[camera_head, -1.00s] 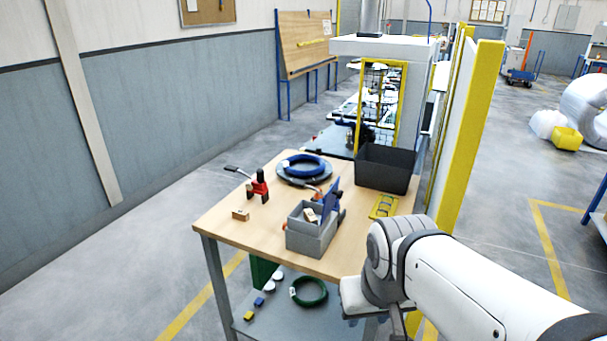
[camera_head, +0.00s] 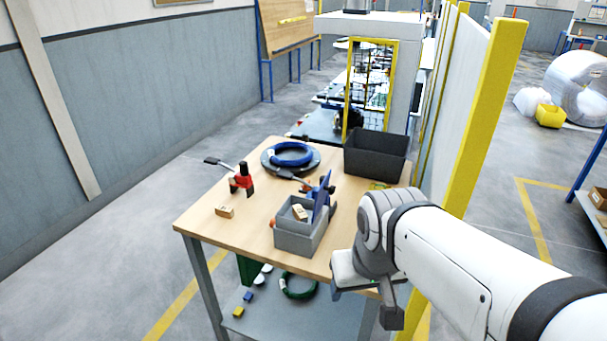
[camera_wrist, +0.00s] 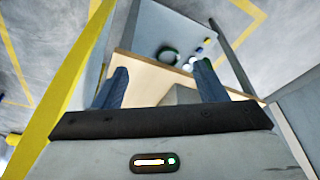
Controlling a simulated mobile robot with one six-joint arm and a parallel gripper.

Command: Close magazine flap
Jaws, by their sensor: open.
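The magazine is a grey open box (camera_head: 298,238) near the front right part of the wooden table. Its blue flap (camera_head: 321,198) stands up, open, at the box's right side. A small wooden block (camera_head: 299,212) shows inside the box. My gripper (camera_wrist: 160,86) is open and empty, its two blue fingers apart in the wrist view. In that view a grey surface, probably the box (camera_wrist: 181,95), shows between the fingers. In the head view my arm is right of the box, apart from the flap, and the fingers cannot be made out clearly.
On the table (camera_head: 205,228) are a blue coil (camera_head: 292,153) on a round plate, a red toggle clamp (camera_head: 242,180), a wooden block (camera_head: 225,211) and a black bin (camera_head: 376,153). A yellow-edged partition (camera_head: 484,110) stands at right. A green coil (camera_head: 298,286) lies on the lower shelf.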

